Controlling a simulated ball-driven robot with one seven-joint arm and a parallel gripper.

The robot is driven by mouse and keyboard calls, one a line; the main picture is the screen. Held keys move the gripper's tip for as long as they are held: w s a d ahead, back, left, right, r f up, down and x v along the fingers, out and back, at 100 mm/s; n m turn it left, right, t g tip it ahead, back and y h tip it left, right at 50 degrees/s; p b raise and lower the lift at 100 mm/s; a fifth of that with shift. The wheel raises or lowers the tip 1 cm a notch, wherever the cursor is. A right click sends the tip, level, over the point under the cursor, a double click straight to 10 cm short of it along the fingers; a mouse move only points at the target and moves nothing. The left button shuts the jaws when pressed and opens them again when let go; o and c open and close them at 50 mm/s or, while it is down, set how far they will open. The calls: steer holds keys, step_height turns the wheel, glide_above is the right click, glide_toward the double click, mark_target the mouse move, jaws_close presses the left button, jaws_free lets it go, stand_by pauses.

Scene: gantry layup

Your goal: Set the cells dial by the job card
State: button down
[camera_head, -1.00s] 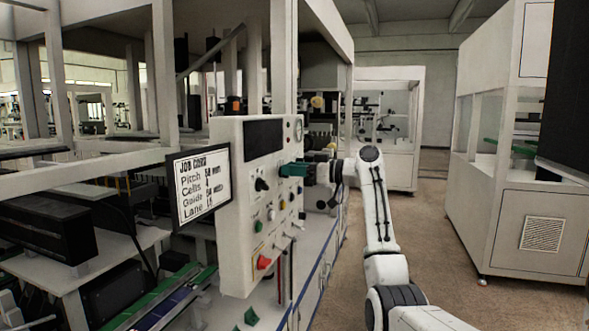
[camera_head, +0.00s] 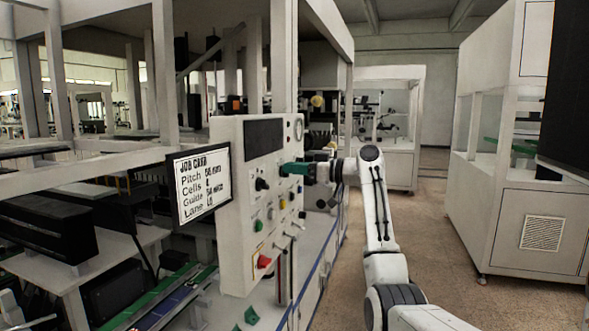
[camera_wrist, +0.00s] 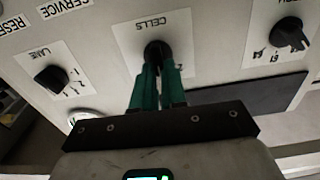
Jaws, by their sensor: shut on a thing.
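The control panel (camera_head: 232,215) is a white box with dials, buttons and a dark screen. The CELLS dial (camera_wrist: 155,50) is a black knob on a white plate in the wrist view, with its label upside down. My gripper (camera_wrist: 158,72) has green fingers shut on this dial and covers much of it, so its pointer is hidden. In the head view my gripper (camera_head: 287,169) reaches the panel from the right. The job card (camera_head: 201,184) hangs at the panel's left and lists Pitch, Cells, Guide and Lane; the value beside Cells is too small to read surely.
The LANE dial (camera_wrist: 50,78) and another black dial (camera_wrist: 289,33) flank the CELLS dial. A red knob (camera_head: 264,262) and several small buttons and levers sit lower on the panel. Open floor (camera_head: 440,225) lies right of my arm, before a white cabinet (camera_head: 528,225).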

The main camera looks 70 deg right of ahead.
steer(key=shift+d+f+m+p, duration=0.1)
steer(key=shift+d+m+p, duration=0.1)
steer(key=shift+m+p, duration=1.6)
steer(key=shift+d+f+m+p, duration=0.15)
steer(key=shift+m+p, duration=0.95)
steer(key=shift+m, duration=1.4)
steer(key=shift+d, duration=0.1)
steer(key=c, duration=1.2)
jaws_free()
steer(key=s, duration=0.3)
steer(key=s+b, duration=0.1)
steer(key=s, duration=0.3)
steer(key=s+b, duration=0.1)
steer(key=s, duration=0.2)
steer(key=shift+s+d, duration=0.35)
steer(key=shift+d, duration=0.05)
